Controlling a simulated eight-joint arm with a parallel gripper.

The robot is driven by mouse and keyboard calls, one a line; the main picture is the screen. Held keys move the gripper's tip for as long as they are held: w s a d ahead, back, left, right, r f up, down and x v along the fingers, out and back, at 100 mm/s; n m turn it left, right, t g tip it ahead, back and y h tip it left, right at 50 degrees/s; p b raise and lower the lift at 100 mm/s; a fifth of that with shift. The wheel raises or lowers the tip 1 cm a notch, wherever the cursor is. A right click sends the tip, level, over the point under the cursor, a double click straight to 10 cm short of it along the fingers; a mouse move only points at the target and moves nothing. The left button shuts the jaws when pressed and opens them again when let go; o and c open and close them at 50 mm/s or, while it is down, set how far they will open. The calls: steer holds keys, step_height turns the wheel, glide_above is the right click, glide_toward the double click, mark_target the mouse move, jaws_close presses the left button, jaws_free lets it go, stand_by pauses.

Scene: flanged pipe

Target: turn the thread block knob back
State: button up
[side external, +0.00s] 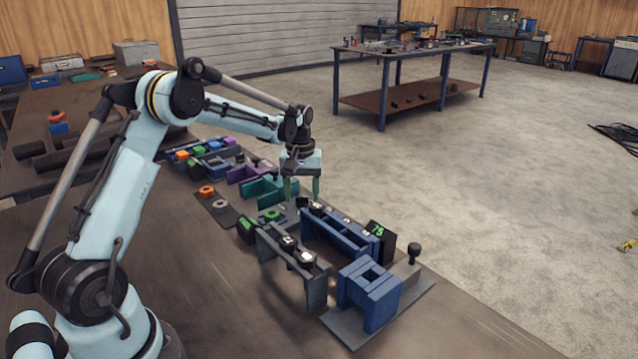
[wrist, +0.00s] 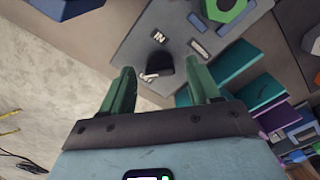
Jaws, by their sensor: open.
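The thread block (wrist: 185,62) shows in the wrist view as a grey plate with an "IN" label and small raised bars. Its black knob (wrist: 160,66) stands beside a white marking and appears between my gripper's fingers. My gripper (wrist: 161,78) has two green fingers, spread apart, one on each side of the knob with gaps visible. In the side view my gripper (side external: 301,190) points straight down over the row of fixtures, its fingers apart and empty. A small dark shape below the fingers there may be the knob; it is too small to be sure.
A green hex nut (wrist: 226,8) sits on the plate's far part. A teal bracket (side external: 268,189) stands close to the fingers. A blue long fixture (side external: 340,237), grey stand (side external: 312,288) and blue block (side external: 370,300) stand nearer. The bench front is clear.

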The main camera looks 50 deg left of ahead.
step_height(320, 180, up, 12)
stand_by(0.5)
